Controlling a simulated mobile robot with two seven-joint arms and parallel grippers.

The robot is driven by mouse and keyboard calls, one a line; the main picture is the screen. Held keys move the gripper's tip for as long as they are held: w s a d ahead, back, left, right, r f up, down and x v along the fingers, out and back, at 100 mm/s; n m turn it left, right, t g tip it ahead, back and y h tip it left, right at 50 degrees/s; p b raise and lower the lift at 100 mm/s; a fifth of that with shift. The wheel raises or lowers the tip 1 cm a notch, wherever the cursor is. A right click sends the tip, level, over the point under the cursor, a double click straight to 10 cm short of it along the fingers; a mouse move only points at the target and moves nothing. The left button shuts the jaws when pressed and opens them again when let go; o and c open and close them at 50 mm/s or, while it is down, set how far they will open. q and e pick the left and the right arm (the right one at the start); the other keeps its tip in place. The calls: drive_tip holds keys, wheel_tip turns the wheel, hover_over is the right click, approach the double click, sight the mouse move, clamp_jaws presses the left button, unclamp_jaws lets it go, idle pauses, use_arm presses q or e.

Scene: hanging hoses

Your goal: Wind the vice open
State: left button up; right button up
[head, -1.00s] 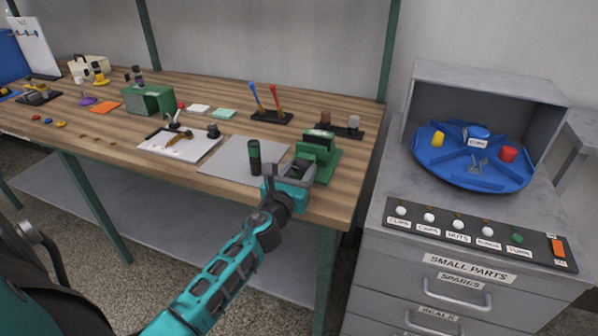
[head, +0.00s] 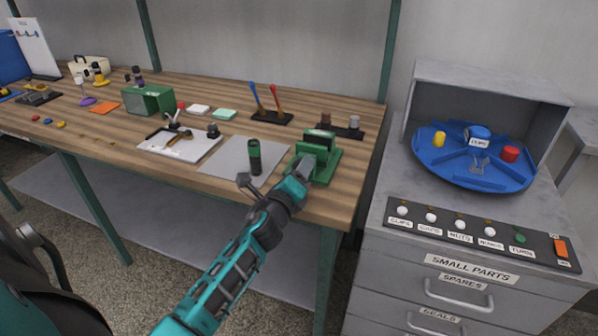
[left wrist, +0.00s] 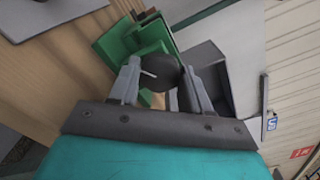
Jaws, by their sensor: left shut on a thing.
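The green vice (head: 326,163) stands at the right front corner of the wooden workbench, its jaws at the top. My left gripper (head: 304,168) is at the vice's front side. In the left wrist view the gripper's grey fingers (left wrist: 160,84) are shut on a dark round knob (left wrist: 163,70), with the green vice body (left wrist: 117,43) just behind it. The rest of the vice's screw is hidden behind the knob and fingers. How wide the jaws stand is too small to tell. My right gripper is not in view.
A dark green cylinder (head: 255,157) stands on a grey mat (head: 228,161) left of the vice. Behind are a rack (head: 271,118) with blue and red tools and a black stand (head: 342,130). The small-parts cabinet (head: 457,268) is to the right, across a gap.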

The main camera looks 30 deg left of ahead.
use_arm(q)
drive_tip(key=n, duration=0.5)
drive_tip(key=shift+n, duration=0.3)
drive_tip(key=n+p, duration=0.1)
drive_tip(key=n, duration=0.2)
drive_tip(key=shift+n, duration=0.3)
drive_tip(key=n+p, duration=0.1)
drive_tip(key=n, duration=0.1)
drive_tip(key=shift+n, duration=0.4)
drive_tip(key=n+p, duration=0.2)
drive_tip(key=n, duration=0.4)
drive_tip(key=n+p, duration=0.1)
drive_tip(key=n, duration=0.3)
drive_tip(key=shift+p, duration=0.3)
drive_tip(key=n, duration=0.2)
drive_tip(key=shift+f+n+p, duration=0.1)
drive_tip(key=shift+n+p, duration=0.2)
drive_tip(key=shift+p, duration=0.05)
drive_tip(key=n, duration=1.1)
drive_tip(key=shift+d, duration=0.1)
drive_tip(key=n, duration=0.4)
drive_tip(key=n+b, duration=0.1)
drive_tip(key=n, duration=0.4)
drive_tip(key=shift+n, duration=0.3)
